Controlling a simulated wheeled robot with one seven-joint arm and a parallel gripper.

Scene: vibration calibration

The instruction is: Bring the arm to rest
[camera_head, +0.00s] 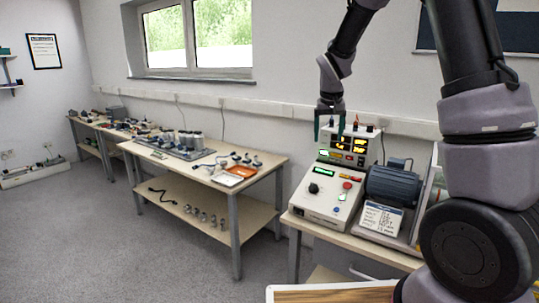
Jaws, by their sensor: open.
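My gripper (329,128) hangs at the upper middle right, its fingers pointing down. It is open, and I see nothing between the fingers. It shows in front of the upper part of a white control unit (318,206) with lit displays, a black knob and a red button. I cannot tell how far the fingertips are from the unit. My arm rises from the lower right and bends over at the top, partly out of frame.
A grey motor (394,187) with a label card (381,219) stands right of the control unit on a bench. A wooden surface (330,294) lies at the bottom edge. The grey floor (120,255) is clear at left.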

